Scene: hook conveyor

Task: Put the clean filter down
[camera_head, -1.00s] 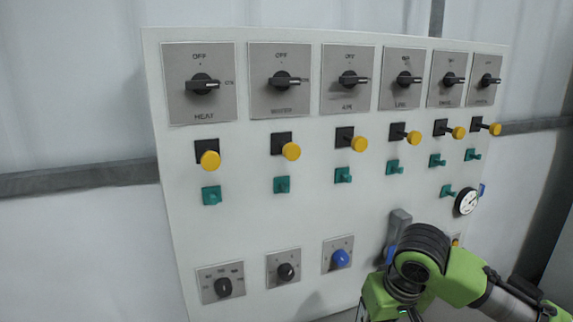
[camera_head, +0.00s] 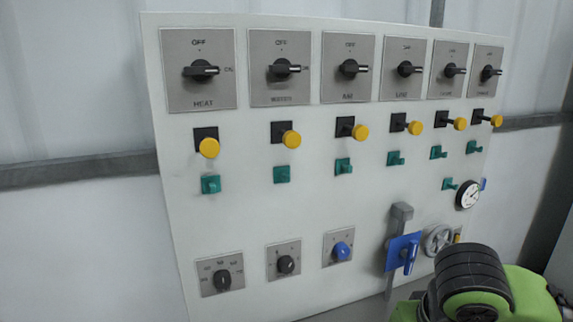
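No filter shows in the head view. My green and black arm comes in at the lower right, and its bulky joint is cut off by the bottom edge. No gripper fingers show there, and my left arm is out of the picture. A control panel (camera_head: 230,225) fills most of the view.
The panel carries a row of rotary switches (camera_head: 201,69), yellow buttons (camera_head: 208,148) and green buttons (camera_head: 211,184). Three knobs, one a blue knob (camera_head: 341,250), sit lower down. A blue lever (camera_head: 409,255), a handwheel (camera_head: 437,240) and a gauge (camera_head: 468,194) are near my arm.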

